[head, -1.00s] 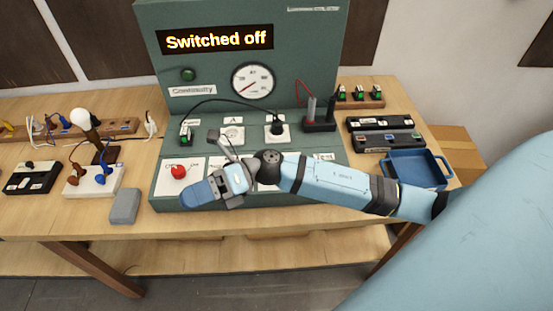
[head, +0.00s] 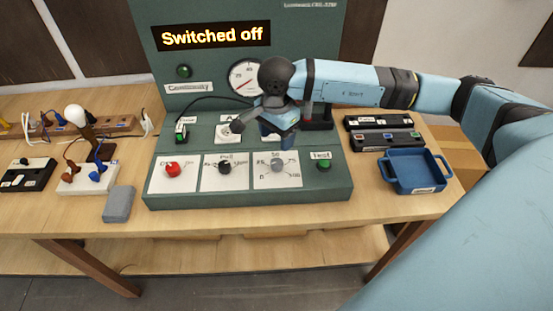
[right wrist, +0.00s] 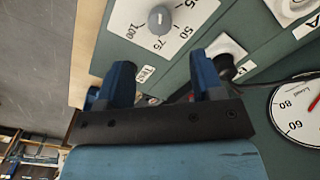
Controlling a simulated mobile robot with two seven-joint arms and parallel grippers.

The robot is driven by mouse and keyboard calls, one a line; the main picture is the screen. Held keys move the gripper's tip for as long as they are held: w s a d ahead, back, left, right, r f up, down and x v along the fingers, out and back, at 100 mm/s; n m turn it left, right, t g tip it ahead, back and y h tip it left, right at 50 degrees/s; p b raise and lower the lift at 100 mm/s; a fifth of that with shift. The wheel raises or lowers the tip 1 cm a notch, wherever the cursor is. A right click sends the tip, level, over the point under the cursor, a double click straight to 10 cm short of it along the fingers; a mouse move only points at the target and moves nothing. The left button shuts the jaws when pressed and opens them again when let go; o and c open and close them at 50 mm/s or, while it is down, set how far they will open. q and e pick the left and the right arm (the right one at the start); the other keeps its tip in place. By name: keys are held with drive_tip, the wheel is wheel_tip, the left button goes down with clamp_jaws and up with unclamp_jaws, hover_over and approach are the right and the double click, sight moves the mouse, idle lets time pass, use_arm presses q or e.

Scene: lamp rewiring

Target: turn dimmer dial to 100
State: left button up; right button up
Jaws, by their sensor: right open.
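The dimmer dial (head: 277,165) is a grey knob on a white plate marked with numbers, in the front row of the green test console (head: 330,192). Its plate is uncovered in the head view. In the right wrist view the dial (right wrist: 160,18) shows at the top, with 50, 75 and 100 printed around it; I cannot tell which mark it points to. My right gripper (head: 281,138) is just behind the dial, above the console and apart from it. Its two blue fingers (right wrist: 164,82) are spread and empty. My left gripper is not in view.
A red knob (head: 172,169), a black knob (head: 224,168) and a green Test button (head: 323,163) share the front row. The display (head: 212,37) reads "Switched off". A blue tray (head: 416,187) stands to the right, a grey block (head: 118,204) to the left.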

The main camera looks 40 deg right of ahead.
sight(277, 162)
wheel_tip(277, 162, down, 10)
drive_tip(key=shift+r+p, duration=0.2)
drive_tip(key=shift+p, duration=0.45)
drive_tip(key=shift+c, duration=0.4)
drive_tip(key=c, duration=0.9)
drive_tip(key=shift+o, duration=0.3)
